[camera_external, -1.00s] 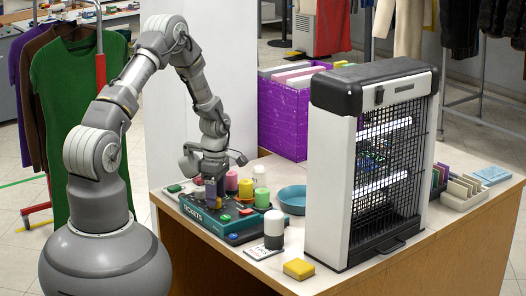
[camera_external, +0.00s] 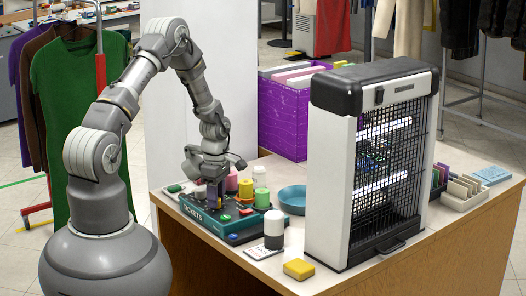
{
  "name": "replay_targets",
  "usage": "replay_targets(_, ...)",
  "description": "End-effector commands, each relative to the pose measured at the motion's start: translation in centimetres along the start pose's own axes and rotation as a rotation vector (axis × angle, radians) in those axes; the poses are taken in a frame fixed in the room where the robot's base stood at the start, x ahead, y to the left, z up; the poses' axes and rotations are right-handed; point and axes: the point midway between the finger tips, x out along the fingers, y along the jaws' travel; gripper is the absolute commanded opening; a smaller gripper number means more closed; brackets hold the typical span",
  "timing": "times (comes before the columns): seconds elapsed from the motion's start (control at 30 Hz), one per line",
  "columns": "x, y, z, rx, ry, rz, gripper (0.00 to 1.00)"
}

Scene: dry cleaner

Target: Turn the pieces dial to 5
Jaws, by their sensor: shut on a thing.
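The green ticket machine (camera_external: 201,221) lies on the counter's left part, with "TICKETS" on its front and several coloured buttons on top. My gripper (camera_external: 214,205) points down over the machine's top, its fingers at the panel. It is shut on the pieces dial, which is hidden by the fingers. The dial's markings and pointer are too small to read. Coloured buttons (camera_external: 246,212) show just right of the fingers.
Spools of thread (camera_external: 245,189) stand right behind the machine. A teal bowl (camera_external: 292,199), a white-topped black cylinder (camera_external: 274,230) and a yellow sponge (camera_external: 299,269) are to its right. A tall bug-zapper-like unit (camera_external: 335,190) fills the counter's middle. A purple bin (camera_external: 283,118) stands behind.

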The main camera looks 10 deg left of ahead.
Motion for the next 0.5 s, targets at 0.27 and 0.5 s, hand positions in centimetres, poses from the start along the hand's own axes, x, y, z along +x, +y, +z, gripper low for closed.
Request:
replay_targets(0.27, -0.01, -0.02, 0.07, 0.195, 0.006, 0.001, 0.06)
replay_targets(0.5, -0.02, -0.09, 0.0, 0.422, 0.014, 0.001, 0.06)
